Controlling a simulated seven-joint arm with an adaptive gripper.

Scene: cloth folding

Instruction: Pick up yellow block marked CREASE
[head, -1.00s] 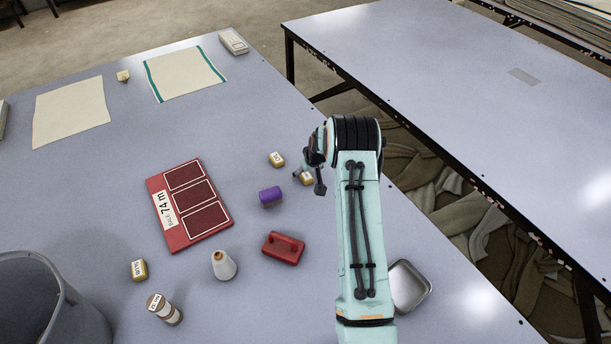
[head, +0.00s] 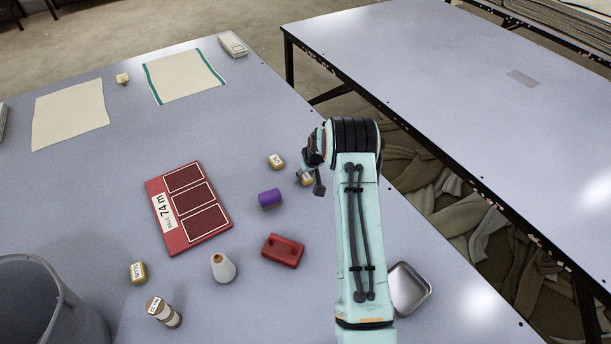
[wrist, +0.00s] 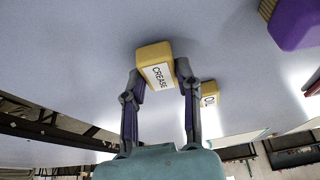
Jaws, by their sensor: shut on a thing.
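The yellow block marked CREASE (wrist: 155,64) is between the two fingers of my gripper (wrist: 160,82) in the wrist view, with its white label facing the camera. The fingers are shut on its sides. In the head view a part of the block (head: 307,180) shows beside my gripper (head: 306,172), mostly hidden by my wrist. I cannot tell whether it touches the table.

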